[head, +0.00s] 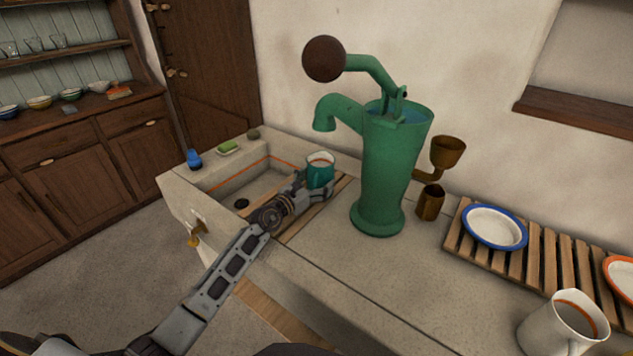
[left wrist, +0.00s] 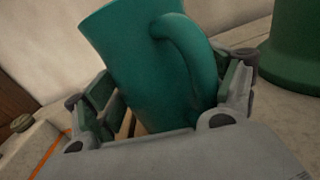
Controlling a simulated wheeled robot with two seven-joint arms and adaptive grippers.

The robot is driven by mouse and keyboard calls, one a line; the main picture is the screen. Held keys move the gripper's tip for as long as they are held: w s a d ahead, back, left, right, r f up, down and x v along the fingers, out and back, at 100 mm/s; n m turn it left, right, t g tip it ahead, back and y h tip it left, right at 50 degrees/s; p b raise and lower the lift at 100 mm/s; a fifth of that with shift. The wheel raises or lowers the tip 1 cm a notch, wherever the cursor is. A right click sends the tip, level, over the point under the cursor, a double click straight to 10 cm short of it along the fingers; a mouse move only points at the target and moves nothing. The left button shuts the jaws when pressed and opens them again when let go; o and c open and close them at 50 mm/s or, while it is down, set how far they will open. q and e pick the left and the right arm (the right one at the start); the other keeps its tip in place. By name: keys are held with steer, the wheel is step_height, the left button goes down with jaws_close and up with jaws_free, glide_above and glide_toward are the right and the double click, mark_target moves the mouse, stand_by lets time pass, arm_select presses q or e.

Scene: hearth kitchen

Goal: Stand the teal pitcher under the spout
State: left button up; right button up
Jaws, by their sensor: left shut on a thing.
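The teal pitcher (head: 320,175) is upright at the right end of the stone sink, over the wooden slats, just below and in front of the green spout (head: 325,124). My left gripper (head: 312,188) is shut around its body. In the left wrist view the pitcher (left wrist: 150,70) sits between both fingers (left wrist: 165,105), with its handle on the right side toward the camera. The pitcher's base is hidden, so I cannot tell if it touches the slats. The spout belongs to the green hand pump (head: 385,170). My right gripper is not in view.
The sink basin (head: 235,195) has a drain, with a blue bottle (head: 194,159) and green sponge (head: 228,147) on its far rim. The counter before the pump is clear.

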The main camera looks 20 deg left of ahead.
mark_target(311, 184)
arm_select(q)
steer(key=o, duration=1.1)
steer(key=shift+r, duration=0.1)
steer(key=shift+v, duration=1.5)
steer(key=shift+p+v, duration=0.35)
steer(key=shift+v, duration=3.7)
steer(key=shift+s+a, duration=0.1)
steer(key=shift+s, duration=0.05)
steer(key=shift+s+a, duration=0.1)
steer(key=shift+s, duration=0.1)
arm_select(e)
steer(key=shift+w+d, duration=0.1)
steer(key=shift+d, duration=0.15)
